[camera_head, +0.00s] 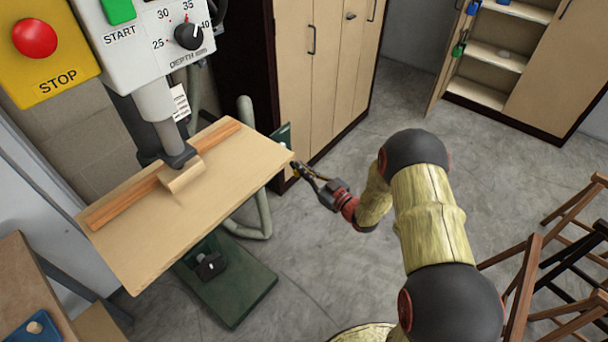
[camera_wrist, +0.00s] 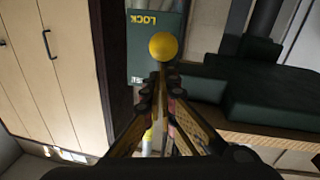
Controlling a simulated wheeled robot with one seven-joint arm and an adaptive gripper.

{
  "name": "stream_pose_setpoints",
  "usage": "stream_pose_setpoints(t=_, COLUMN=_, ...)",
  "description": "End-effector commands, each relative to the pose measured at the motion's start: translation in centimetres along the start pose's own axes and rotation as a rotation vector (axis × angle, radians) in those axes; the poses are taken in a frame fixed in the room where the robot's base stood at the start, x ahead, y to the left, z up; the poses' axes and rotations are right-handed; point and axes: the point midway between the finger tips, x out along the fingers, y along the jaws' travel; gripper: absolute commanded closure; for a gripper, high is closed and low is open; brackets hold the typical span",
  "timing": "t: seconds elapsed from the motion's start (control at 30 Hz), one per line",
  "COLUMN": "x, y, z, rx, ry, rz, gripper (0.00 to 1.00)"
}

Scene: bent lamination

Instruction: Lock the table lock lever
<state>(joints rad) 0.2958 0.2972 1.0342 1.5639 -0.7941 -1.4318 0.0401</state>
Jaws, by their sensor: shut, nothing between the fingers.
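The lock lever's yellow ball knob (camera_wrist: 163,46) shows in the wrist view, in front of a dark green plate (camera_wrist: 140,67). The plate reads LOCK, upside down in this view, and has another word that is mostly covered. My gripper (camera_wrist: 161,82) is shut and empty, its fingertips just below the knob in the picture. I cannot tell whether they touch it. The lever's shaft is hidden. In the head view my gripper (camera_head: 298,168) is at the right corner of the wooden machine table (camera_head: 230,165), and the green plate (camera_head: 283,136) shows behind that corner.
The machine with its red STOP button (camera_head: 34,38) and depth dial (camera_head: 188,36) stands above the table. A bent strip (camera_head: 182,178) and a wooden fence lie on the table. Tall cabinets (camera_head: 325,70) stand behind. Wooden stools (camera_head: 530,270) are at right. Open floor lies between.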

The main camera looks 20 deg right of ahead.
Motion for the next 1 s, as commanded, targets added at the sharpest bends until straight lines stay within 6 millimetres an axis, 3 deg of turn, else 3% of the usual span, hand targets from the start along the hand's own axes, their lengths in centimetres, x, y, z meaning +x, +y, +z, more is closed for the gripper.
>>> stream_pose_setpoints(t=0.07, x=0.1, y=-0.2, z=1.0, rx=0.006, ry=0.034, rz=0.004, gripper=1.0)
stream_pose_setpoints(t=1.0, x=0.6, y=-0.5, z=1.9, rx=0.007, ry=0.02, rz=0.003, gripper=1.0)
